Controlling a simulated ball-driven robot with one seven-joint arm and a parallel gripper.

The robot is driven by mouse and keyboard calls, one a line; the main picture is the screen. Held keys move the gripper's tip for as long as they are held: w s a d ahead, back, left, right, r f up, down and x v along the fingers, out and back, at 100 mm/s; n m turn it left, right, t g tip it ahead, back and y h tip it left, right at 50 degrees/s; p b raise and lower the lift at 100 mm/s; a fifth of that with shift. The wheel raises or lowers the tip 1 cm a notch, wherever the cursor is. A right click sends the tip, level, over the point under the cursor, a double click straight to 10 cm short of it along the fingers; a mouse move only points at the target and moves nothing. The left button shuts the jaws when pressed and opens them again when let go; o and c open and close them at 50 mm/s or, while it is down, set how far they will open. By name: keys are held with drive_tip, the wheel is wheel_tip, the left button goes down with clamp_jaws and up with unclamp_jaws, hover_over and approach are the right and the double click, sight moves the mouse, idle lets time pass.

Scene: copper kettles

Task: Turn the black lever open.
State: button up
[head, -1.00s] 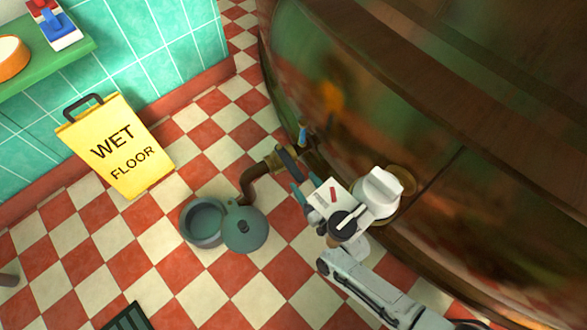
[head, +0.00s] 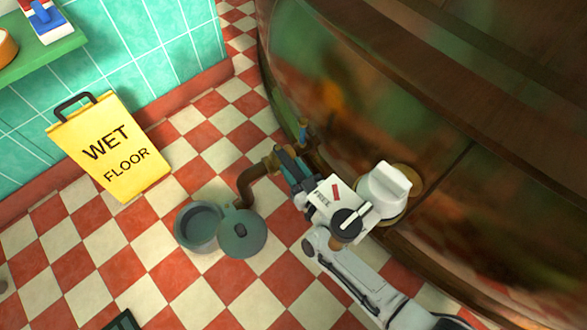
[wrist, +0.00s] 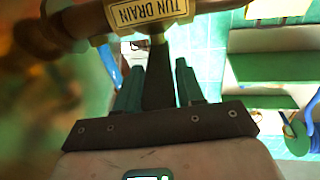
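The black lever (wrist: 158,85) belongs to the valve on the brown drain pipe (head: 252,178) low on the copper kettle (head: 350,110). A "TUN DRAIN" tag (wrist: 147,12) hangs at the valve in the wrist view. My gripper (wrist: 159,72) has its teal fingers on either side of the lever, with small gaps visible near the tips, so it looks open around it. In the head view my gripper (head: 293,167) is at the valve and largely hides the lever. Contact between fingers and lever cannot be told.
An open grey-green pot (head: 200,226) with its lid (head: 240,233) is on the checkered floor below the pipe. A small blue-handled fitting (head: 303,132) is just beyond the valve. A yellow wet floor sign (head: 112,150) and a green shelf (head: 40,55) are at the left.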

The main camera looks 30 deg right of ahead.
clamp_jaws()
drive_tip(key=shift+r, duration=0.2)
